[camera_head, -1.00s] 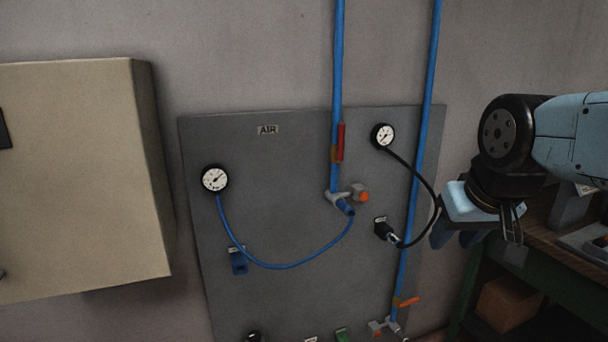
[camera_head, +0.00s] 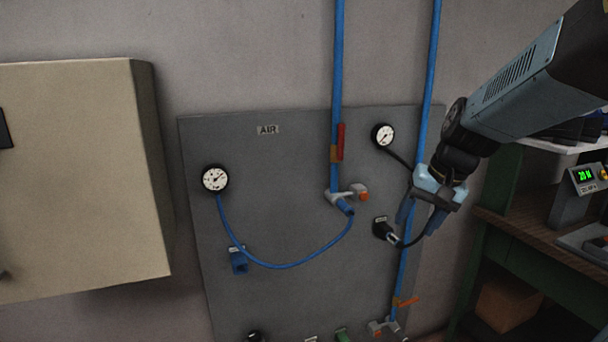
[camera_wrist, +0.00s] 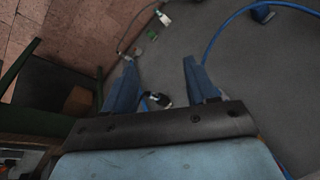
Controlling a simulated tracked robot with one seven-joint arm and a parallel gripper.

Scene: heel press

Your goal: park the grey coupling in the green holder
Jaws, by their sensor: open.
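The grey coupling (camera_head: 393,238) appears as a small metal end on the black hose, sitting at a black holder (camera_head: 382,229) on the panel. In the wrist view the coupling (camera_wrist: 160,99) shows between my fingers, beyond them. The green holder (camera_head: 341,335) is at the panel's lower edge, partly cut off by the picture; it also shows small in the wrist view (camera_wrist: 152,35). It looks empty, though its inside is not clear. My gripper (camera_head: 421,220) is open and empty, pointing down just right of the coupling in the head view, in front of the right blue pipe.
The black hose loops behind my gripper from the right gauge (camera_head: 383,136). A blue holder (camera_head: 239,261) is at left. A green bench (camera_head: 490,236) stands at right.

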